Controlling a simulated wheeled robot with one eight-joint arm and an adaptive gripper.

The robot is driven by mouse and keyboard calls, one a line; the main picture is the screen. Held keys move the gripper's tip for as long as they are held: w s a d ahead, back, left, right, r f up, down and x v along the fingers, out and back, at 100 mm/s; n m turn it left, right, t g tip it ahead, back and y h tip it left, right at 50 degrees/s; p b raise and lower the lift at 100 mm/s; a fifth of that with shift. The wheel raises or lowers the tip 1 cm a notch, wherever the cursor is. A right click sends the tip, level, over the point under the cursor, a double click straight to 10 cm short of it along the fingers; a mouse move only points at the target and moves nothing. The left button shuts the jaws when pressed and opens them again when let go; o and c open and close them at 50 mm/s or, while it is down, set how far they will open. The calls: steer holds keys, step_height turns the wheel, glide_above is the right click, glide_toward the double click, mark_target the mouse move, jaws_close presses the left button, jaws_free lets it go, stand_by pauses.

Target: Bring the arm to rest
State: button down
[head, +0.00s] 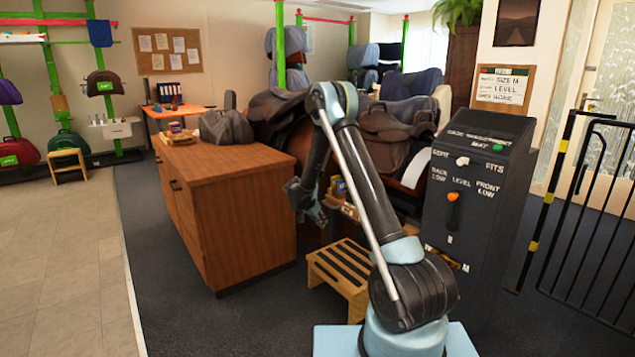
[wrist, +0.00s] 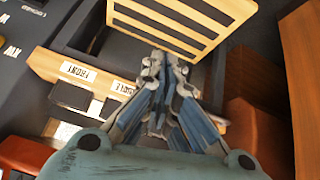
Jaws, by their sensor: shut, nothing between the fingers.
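My gripper (head: 306,197) hangs at the end of my raised, folded arm in the head view, above the floor between the wooden cabinet and the grey console. In the wrist view my gripper (wrist: 168,72) has its fingers together, with nothing between them. It points toward the slatted wooden step stool (wrist: 185,25), which also shows in the head view (head: 343,272). In the wrist view a wooden rack with labelled slots (wrist: 75,75) lies to the left of the fingers. I cannot tell how far the fingertips are from the stool.
The wooden cabinet (head: 230,205) stands left of my gripper. The grey console (head: 475,215) with an orange lever (head: 453,196) stands to the right. Saddles (head: 385,135) are behind my arm. A black metal gate (head: 595,225) is at far right. The tiled floor (head: 60,260) at left is clear.

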steer(key=s+d+r+n+g+y, duration=0.1)
steer(key=s+d+r, duration=0.4)
steer(key=s+r, duration=0.3)
steer(key=s+d+r+n+y, duration=0.1)
steer(key=s+d+r+n, duration=0.1)
steer(key=s+d+r, duration=0.4)
steer(key=s+d+r+n+g+y, duration=0.1)
steer(key=s+d+r, duration=0.2)
steer(key=s+r, duration=0.65)
steer(key=s+d+r+n+y, duration=0.1)
steer(key=s+d+r+n, duration=0.15)
steer(key=s, duration=1.55)
steer(key=s+f+n+y, duration=0.1)
steer(key=s+f, duration=0.2)
steer(key=s, duration=0.4)
steer(key=s+f+n, duration=0.1)
steer(key=s+f, duration=0.2)
steer(key=s, duration=0.3)
steer(key=shift+s+d+f+y, duration=0.3)
steer(key=shift+s+y, duration=0.1)
